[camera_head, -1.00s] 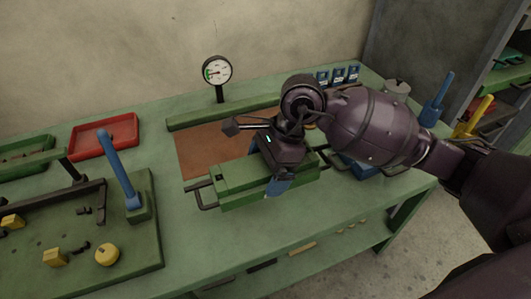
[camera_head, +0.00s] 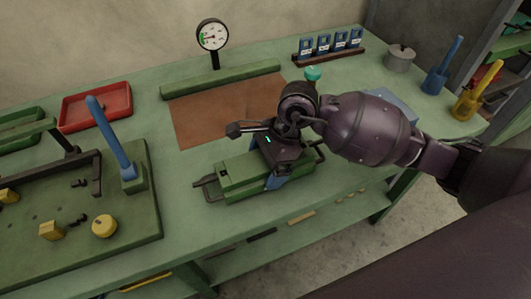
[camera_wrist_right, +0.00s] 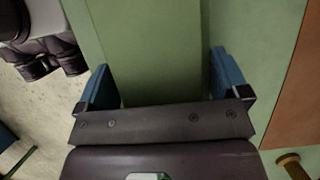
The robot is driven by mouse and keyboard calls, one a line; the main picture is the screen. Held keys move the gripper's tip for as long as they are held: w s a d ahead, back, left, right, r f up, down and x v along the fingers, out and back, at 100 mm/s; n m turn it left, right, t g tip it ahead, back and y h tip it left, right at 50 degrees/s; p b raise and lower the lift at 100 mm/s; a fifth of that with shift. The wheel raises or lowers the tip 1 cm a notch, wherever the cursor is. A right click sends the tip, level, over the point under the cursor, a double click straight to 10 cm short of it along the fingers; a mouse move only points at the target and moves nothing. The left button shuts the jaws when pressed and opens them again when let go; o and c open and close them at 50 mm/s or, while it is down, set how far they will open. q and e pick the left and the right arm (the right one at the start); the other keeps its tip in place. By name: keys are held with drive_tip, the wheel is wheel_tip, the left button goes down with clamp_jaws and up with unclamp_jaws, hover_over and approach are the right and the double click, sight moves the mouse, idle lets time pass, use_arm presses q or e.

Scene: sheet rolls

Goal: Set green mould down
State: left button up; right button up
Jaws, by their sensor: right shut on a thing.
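The green mould (camera_head: 238,180) is a long green block with dark bar handles at its ends. It is over the front part of the bench, in front of the brown mat (camera_head: 225,112). My right gripper (camera_head: 274,182) is shut across the mould from above, with blue fingers on its sides. In the right wrist view the mould (camera_wrist_right: 155,45) lies between the two blue fingers (camera_wrist_right: 163,80). I cannot tell whether its underside touches the bench. My left gripper is not in view.
A gauge (camera_head: 212,36) and a green bar (camera_head: 222,79) stand behind the mat. A green fixture board with a blue lever (camera_head: 112,140) is at left, near a red tray (camera_head: 95,107). Blue blocks (camera_head: 323,44), a grey pot (camera_head: 399,59) and blue and yellow handled tools are at back right.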

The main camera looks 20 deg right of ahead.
drive_tip(key=shift+f, duration=0.8)
drive_tip(key=shift+w, duration=0.1)
drive_tip(key=shift+f, duration=0.1)
drive_tip(key=o, duration=1.4)
drive_tip(key=shift+f, duration=0.15)
